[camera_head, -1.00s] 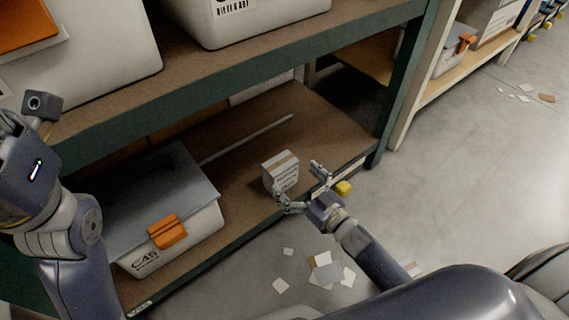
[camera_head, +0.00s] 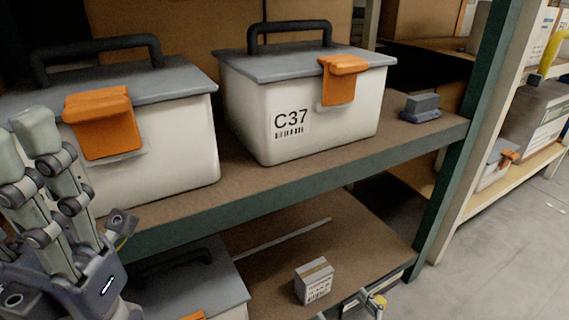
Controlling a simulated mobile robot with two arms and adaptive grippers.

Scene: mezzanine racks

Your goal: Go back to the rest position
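My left gripper (camera_head: 28,135) is raised at the left edge in front of the upper shelf's left bin, with its fingers pointing up. Nothing is seen in it, but the angle does not show how far apart its fingers are. My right gripper (camera_head: 348,308) shows only in part at the bottom edge. Its fingertips are apart, in front of the small white carton (camera_head: 314,284) on the lower shelf. The carton stands upright, and I see no finger closed on it.
The upper shelf (camera_head: 240,190) holds a bin (camera_head: 165,170) with an orange latch, bin C37 (camera_head: 340,115), and a small grey-blue item (camera_head: 420,106). A green post (camera_head: 470,140) stands at the right. A lidded bin (camera_head: 215,275) is below. Open floor (camera_head: 510,230) lies at right.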

